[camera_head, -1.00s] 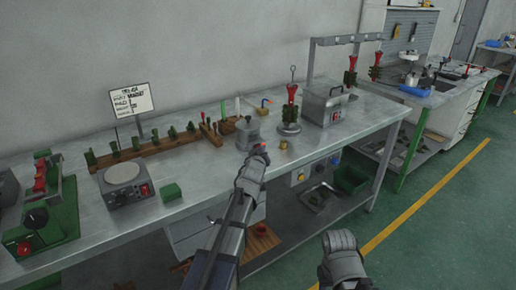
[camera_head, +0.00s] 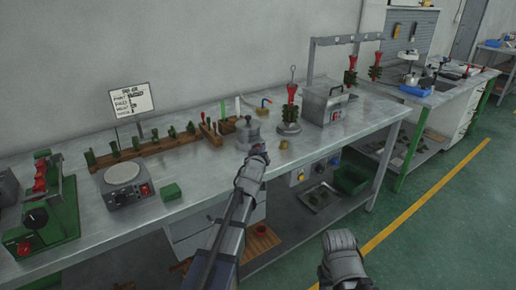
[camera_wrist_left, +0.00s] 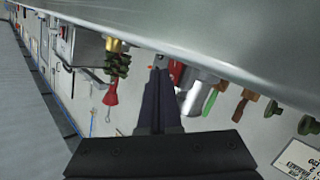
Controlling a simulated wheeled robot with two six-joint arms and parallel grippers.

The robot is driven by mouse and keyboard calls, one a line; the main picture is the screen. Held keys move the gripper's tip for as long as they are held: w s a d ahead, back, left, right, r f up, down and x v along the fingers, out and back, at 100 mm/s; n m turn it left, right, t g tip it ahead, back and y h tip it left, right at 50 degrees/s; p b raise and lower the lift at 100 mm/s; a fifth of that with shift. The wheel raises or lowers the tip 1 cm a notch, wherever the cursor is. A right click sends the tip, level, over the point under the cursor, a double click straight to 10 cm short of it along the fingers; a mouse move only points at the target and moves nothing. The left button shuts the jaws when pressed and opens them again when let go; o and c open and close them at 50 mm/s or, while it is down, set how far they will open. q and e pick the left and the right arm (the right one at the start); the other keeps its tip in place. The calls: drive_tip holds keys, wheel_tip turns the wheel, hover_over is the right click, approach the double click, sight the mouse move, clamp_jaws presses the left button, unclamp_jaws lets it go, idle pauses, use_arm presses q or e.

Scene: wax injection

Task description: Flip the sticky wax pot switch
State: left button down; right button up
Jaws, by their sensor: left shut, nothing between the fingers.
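The sticky wax pot looks to be the small grey metal pot (camera_head: 249,134) near the middle of the bench. In the left wrist view it appears as a silver cylinder (camera_wrist_left: 203,94), with a small red part (camera_wrist_left: 177,71) beside it that may be its switch. My left gripper (camera_head: 259,149) is shut and empty, just in front of the pot at the bench's front edge. In the left wrist view its fingertips (camera_wrist_left: 160,72) are close to the red part; I cannot tell whether they touch. My right arm shows at the bottom, but its fingers are not visible.
A red and green wax tree on a stand (camera_head: 290,112) and a grey box machine (camera_head: 326,102) stand to the right. A small brass cup (camera_head: 284,144) sits near the front edge. A round hot plate (camera_head: 124,180) and a green block (camera_head: 171,191) lie left.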

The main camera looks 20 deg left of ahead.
sight(270, 167)
use_arm(q)
drive_tip(key=shift+s+d+f, duration=0.1)
drive_tip(key=shift+s+d, duration=0.25)
drive_tip(key=shift+d, duration=0.1)
drive_tip(key=shift+s+d+f+b, duration=0.15)
drive_tip(key=shift+s+d+b, duration=0.05)
drive_tip(key=shift+s+d, duration=0.7)
drive_tip(key=shift+s+d+f+b, duration=0.15)
drive_tip(key=shift+s+d, duration=0.5)
drive_tip(key=shift+d, duration=0.4)
